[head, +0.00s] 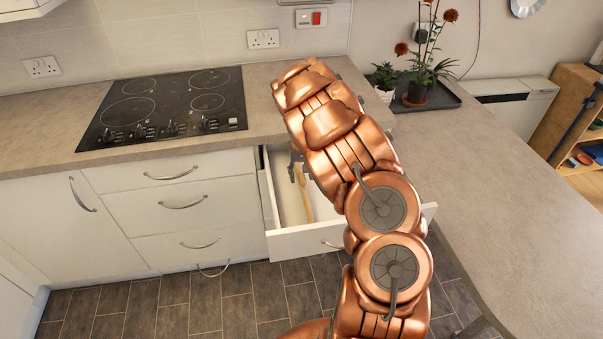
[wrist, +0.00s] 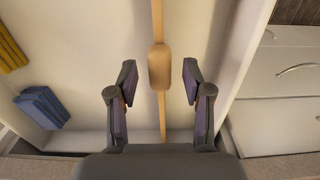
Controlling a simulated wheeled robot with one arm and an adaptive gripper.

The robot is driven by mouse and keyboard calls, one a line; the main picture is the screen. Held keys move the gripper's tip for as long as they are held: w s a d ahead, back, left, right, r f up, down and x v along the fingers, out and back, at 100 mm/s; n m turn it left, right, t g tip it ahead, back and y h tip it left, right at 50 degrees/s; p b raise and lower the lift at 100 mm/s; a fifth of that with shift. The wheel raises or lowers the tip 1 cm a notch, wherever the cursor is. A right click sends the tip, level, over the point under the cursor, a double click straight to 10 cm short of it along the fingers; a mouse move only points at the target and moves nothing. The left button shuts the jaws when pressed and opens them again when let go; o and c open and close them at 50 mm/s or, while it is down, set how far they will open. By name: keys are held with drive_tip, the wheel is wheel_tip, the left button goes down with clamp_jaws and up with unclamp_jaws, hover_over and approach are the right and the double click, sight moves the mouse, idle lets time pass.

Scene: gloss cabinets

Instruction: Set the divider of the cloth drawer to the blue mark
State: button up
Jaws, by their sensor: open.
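The open white drawer (head: 290,243) is below the worktop, right of the hob. Its pale floor (wrist: 75,75) fills much of the wrist view. A thin wooden divider (wrist: 157,20) with a thicker rounded wooden grip (wrist: 159,66) runs up the middle of the wrist view; part of it shows in the head view (head: 304,195). My gripper (wrist: 160,80) is open, with one finger on each side of the grip and gaps on both sides. A folded blue cloth (wrist: 42,107) and a yellow one (wrist: 9,48) lie left of the divider. I cannot make out a blue mark.
The hob (head: 168,105) lies on the worktop left of my arm. Closed drawers (head: 180,198) stand left of the open one. A potted plant (head: 418,92) on a dark tray stands behind my arm. The drawer's side wall (wrist: 237,70) is close to my right finger.

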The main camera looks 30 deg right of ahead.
drive_tip(key=shift+c, duration=0.2)
clamp_jaws()
idle(0.4)
